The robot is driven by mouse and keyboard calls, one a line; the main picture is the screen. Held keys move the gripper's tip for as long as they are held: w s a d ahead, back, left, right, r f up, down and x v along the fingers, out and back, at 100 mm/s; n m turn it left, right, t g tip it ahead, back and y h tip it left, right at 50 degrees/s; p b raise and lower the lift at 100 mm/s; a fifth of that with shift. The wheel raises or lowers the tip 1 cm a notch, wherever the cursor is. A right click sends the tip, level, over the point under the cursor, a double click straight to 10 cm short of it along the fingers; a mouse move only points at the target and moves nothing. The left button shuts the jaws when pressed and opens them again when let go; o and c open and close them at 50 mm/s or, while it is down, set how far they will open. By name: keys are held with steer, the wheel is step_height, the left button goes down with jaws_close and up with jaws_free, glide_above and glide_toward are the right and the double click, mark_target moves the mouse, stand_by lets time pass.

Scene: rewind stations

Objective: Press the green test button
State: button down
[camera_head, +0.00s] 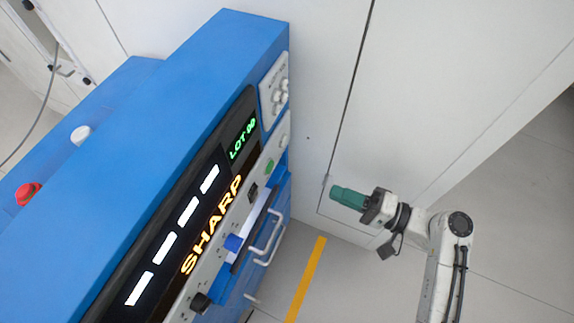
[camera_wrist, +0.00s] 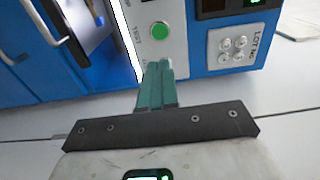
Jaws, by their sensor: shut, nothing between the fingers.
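The green test button (camera_wrist: 159,30) is a round green button on the machine's pale panel, beside the word TEST, in the wrist view. It also shows in the head view (camera_head: 270,165) on the front of the blue machine. My gripper (camera_wrist: 157,66) has green fingers that are shut and empty. In the wrist view the fingertips point toward the panel and show just below the button. In the head view my gripper (camera_head: 334,192) is to the right of the machine front, apart from the button.
The blue machine (camera_head: 205,75) has a lit display reading SHARP (camera_head: 210,225) and LOT 00 (camera_head: 243,138). A white keypad (camera_wrist: 236,46) marked LOT NO is right of the button. A drawer handle (camera_head: 268,240) juts out below. A red button (camera_head: 27,193) sits on top.

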steer(key=p, duration=0.2)
glide_toward(271, 168)
steer(key=x, duration=0.5)
steer(key=shift+w+a, duration=0.1)
steer(key=shift+a, duration=0.1)
steer(key=shift+w+a+f, duration=0.1)
steer(key=shift+w+a, duration=0.15)
steer(key=shift+a, duration=0.45)
